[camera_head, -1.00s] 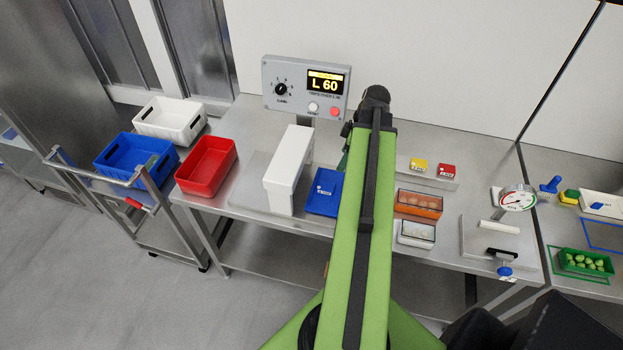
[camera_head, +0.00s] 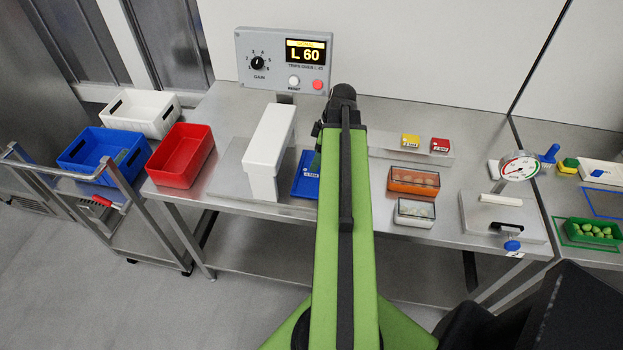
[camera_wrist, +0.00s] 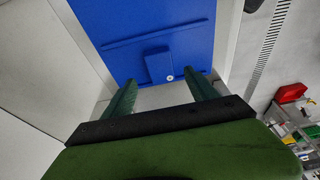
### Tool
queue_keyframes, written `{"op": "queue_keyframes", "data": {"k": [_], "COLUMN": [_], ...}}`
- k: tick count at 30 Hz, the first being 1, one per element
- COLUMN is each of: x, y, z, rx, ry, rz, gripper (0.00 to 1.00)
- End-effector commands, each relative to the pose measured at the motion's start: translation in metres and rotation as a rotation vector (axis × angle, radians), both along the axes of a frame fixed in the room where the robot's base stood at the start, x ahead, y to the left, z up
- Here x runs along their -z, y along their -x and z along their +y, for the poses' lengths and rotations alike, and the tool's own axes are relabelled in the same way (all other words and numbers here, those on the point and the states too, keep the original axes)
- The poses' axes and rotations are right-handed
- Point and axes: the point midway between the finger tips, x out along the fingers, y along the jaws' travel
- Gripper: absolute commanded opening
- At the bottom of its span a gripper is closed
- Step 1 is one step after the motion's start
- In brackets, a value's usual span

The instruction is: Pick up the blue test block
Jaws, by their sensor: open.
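The blue test block (camera_wrist: 160,67) is a small blue piece with a pale round spot at its near right corner. In the wrist view it lies on a wide blue tray (camera_wrist: 185,22) with a raised ridge. My gripper (camera_wrist: 163,82) is open, its two dark green fingers apart at either side of the block's near end, with a clear gap to each side. I cannot tell the height between fingertips and block. In the head view the blue tray (camera_head: 306,178) shows only partly beside my green arm; the block and fingers are not distinguishable there.
A white box-like cover (camera_head: 268,145) stands just left of the tray. A red bin (camera_head: 180,158) is farther left, with blue and white bins on a cart. An orange box (camera_head: 413,182) and a clear-lidded box (camera_head: 413,213) lie right of my arm. A control panel (camera_head: 285,62) stands behind.

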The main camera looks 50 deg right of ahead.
Motion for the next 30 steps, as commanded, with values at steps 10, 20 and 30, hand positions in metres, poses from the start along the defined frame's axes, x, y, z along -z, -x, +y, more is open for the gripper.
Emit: {"op": "queue_keyframes", "data": {"k": [10,20,30], "x": [0.036,0.049,0.048], "y": [-0.004,-0.010,-0.010], "z": [0.005,0.008,0.008], "rx": [0.000,-0.001,-0.001], "ry": [0.000,0.000,0.000], "rz": [0.000,0.000,0.000], "gripper": [0.67,0.67,0.28]}}
